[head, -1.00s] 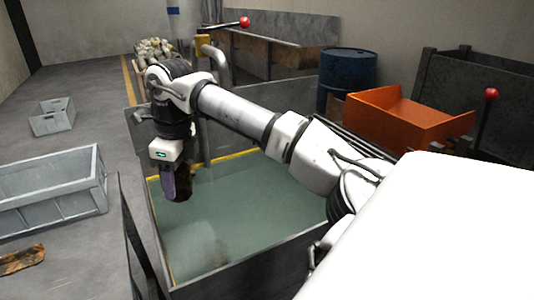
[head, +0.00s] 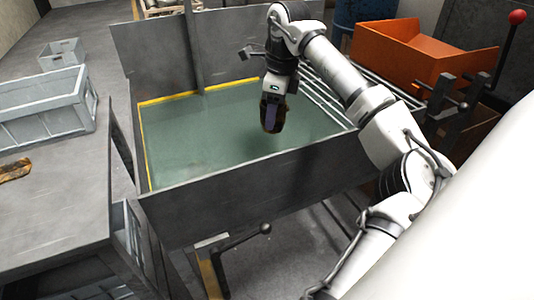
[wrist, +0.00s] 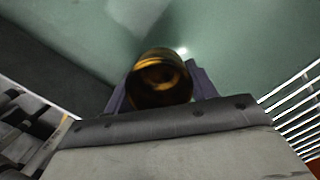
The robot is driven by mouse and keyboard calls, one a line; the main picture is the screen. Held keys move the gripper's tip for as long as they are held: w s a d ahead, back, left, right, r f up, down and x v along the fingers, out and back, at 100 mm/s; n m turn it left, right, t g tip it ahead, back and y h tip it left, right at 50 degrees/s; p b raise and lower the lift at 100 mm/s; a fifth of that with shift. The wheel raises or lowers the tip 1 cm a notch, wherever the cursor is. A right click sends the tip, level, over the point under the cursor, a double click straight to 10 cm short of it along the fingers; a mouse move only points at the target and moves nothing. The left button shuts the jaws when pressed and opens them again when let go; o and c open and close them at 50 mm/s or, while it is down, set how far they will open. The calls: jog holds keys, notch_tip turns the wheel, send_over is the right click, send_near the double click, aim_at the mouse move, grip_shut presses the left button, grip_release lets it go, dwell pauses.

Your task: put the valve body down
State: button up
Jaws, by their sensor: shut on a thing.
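My gripper (head: 272,112) points down above the green liquid (head: 205,128) of a grey tank. It is shut on a dark brown-gold piece, the valve body, whose lower end shows just below the fingers in the head view. In the wrist view the valve body (wrist: 160,78) is a round brass-coloured end with a dark hollow, held between the purple-grey fingers. Green liquid lies behind it there. The fingers hide much of the valve body in the head view.
The tank's grey front wall (head: 260,188) stands below my arm. A rack of metal bars (head: 325,97) lies at the tank's right. An orange bin (head: 420,55) stands at the back right. A grey crate (head: 45,105) and a brown piece (head: 15,169) are on the left table.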

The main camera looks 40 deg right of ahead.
notch_tip(320, 180, down, 13)
jog(key=shift+f, duration=0.15)
jog(key=shift+f+b, duration=0.1)
jog(key=shift+b, duration=0.2)
jog(key=o, duration=1.3)
jog(key=shift+c, duration=0.2)
jog(key=r, duration=0.8)
jog(key=s+d+r, duration=0.1)
jog(key=r, duration=0.3)
jog(key=shift+s+r+p, duration=0.1)
jog(key=shift+p, duration=0.2)
